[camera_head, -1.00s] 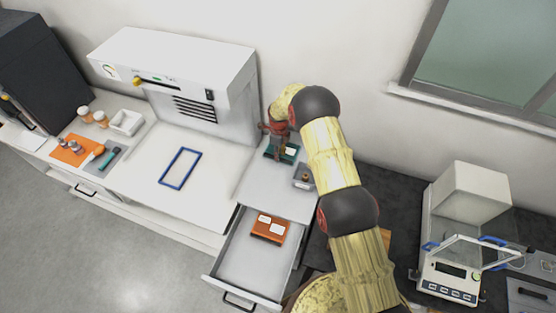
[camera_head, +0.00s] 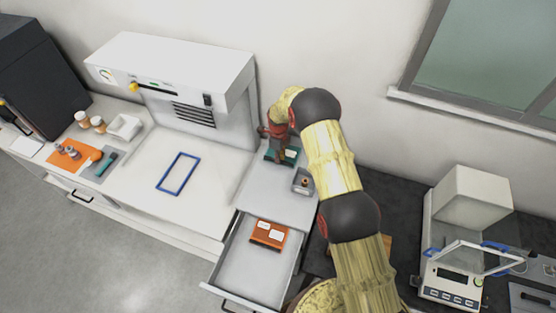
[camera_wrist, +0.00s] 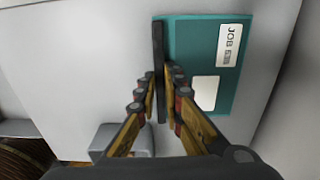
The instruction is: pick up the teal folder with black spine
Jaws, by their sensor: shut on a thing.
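The teal folder (camera_wrist: 195,45) lies on the white counter, with its black spine (camera_wrist: 158,60) along its left side in the wrist view and white labels on its face, one reading "JOB". My gripper (camera_wrist: 160,82) is shut on the black spine, one finger on each side of it. In the head view the folder (camera_head: 290,157) shows below my gripper (camera_head: 277,142), on the counter right of the white hood. The gripper hides part of the folder there.
A small grey box (camera_head: 303,181) stands close by the folder on the counter. Below is an open drawer (camera_head: 230,278) holding an orange folder (camera_head: 268,235). The white hood (camera_head: 175,75) stands to the left, and a balance (camera_head: 455,280) stands at the right.

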